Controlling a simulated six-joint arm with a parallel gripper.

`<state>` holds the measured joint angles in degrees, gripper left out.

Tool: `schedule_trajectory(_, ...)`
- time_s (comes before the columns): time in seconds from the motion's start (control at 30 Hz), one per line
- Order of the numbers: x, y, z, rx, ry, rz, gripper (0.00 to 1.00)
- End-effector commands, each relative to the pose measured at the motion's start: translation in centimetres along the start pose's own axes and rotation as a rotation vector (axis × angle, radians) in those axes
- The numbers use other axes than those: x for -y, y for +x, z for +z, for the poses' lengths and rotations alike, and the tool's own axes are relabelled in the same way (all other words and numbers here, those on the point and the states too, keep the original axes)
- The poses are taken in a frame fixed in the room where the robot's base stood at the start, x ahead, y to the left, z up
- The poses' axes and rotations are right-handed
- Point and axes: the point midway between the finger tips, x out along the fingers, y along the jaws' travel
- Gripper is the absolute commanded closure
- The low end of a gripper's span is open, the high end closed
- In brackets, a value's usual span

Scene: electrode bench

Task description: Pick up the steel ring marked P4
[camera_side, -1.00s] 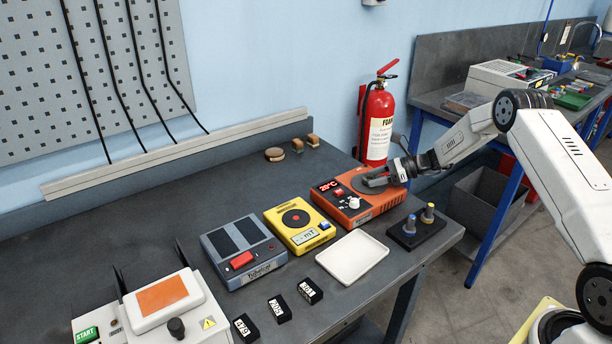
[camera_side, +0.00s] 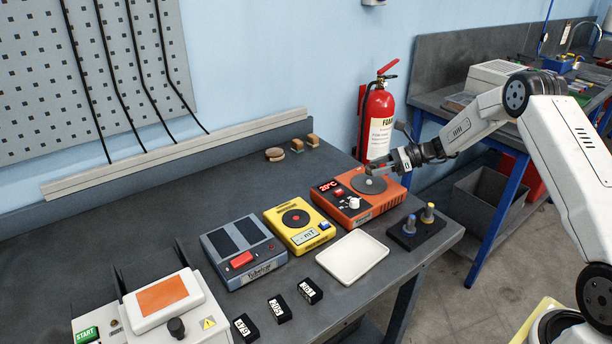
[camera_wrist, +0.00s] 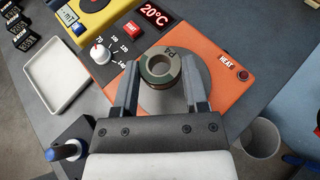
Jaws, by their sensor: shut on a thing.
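The steel ring marked P4 (camera_wrist: 160,68) is held between the two fingers of my gripper (camera_wrist: 160,85) in the wrist view. It is a grey ring with a round centre hole, and its marking shows on the far rim. It is over the grey round plate (camera_wrist: 203,87) of the orange heater (camera_wrist: 235,58). In the side view my gripper (camera_side: 378,168) is just above that plate, and the ring looks small and dark at the fingertips. The heater's display (camera_wrist: 160,15) reads 20°C.
A white tray (camera_side: 352,257) and a dark block with two posts (camera_side: 417,228) stand in front of the heater. A yellow device (camera_side: 299,227) is left of it, then a grey device with a red button (camera_side: 243,252). Black labelled blocks (camera_side: 309,291) lie near the front edge.

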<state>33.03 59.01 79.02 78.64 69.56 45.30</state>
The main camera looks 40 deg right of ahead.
Motion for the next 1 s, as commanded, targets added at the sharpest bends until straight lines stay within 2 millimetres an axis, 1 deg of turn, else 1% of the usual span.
schedule_trajectory(0.03,-0.3,-0.5,0.6,0.001,-0.003,-0.002,1.0)
schedule_trajectory(0.4,-3.8,-3.7,4.1,0.001,-0.003,-0.002,1.0)
schedule_trajectory(0.8,-9.1,-6.9,5.5,0.001,-0.002,-0.001,1.0)
schedule_trajectory(1.0,-10.9,-8.0,5.9,0.001,-0.002,-0.002,1.0)
